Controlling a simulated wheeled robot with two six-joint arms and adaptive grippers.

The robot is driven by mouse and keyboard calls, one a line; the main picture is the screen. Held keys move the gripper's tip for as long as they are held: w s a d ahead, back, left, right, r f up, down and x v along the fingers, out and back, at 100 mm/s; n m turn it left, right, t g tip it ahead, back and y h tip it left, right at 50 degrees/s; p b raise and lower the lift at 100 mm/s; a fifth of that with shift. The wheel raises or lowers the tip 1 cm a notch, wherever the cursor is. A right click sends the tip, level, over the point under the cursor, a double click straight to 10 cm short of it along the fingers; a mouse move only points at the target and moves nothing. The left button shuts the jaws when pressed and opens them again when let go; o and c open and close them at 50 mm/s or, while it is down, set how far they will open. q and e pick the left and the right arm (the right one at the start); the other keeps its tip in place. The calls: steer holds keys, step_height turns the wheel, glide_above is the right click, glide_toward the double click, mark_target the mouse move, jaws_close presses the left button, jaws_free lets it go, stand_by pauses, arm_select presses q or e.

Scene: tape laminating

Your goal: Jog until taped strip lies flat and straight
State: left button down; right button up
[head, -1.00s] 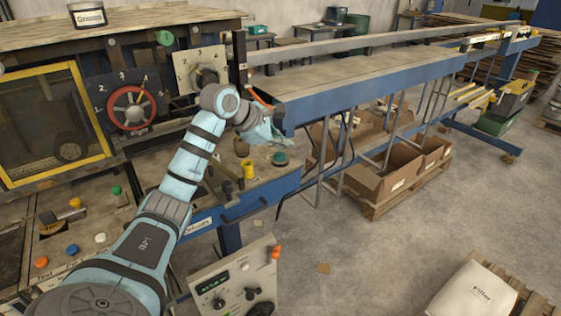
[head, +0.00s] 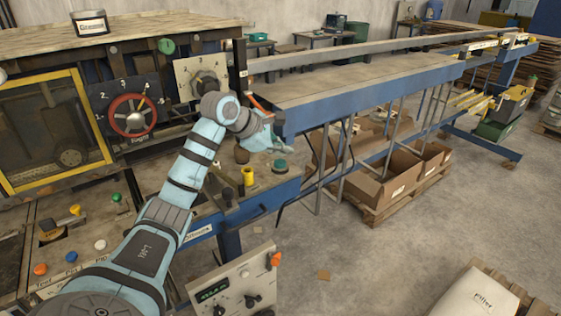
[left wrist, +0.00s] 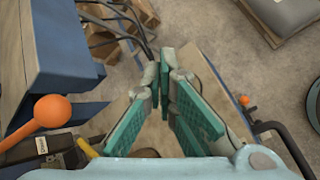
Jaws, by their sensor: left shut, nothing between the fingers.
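My left gripper (head: 277,142) is shut and empty. An orange ball-ended lever (left wrist: 48,113) stands left of the fingers there. I cannot make out a taped strip in either view. Coloured buttons, including a blue one (head: 71,257) and a green one (head: 117,197), sit on the machine's front panel. My right gripper is out of view.
A red handwheel (head: 132,116) and a dial plate (head: 203,79) are on the machine face. A control box (head: 236,285) stands low in front. Cardboard boxes (head: 385,185) lie on a pallet under the outfeed table. The floor right of them is mostly clear.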

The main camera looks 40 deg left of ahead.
arm_select(q)
steer(key=shift+f, duration=0.1)
stand_by(0.3)
steer(key=shift+f, duration=0.3)
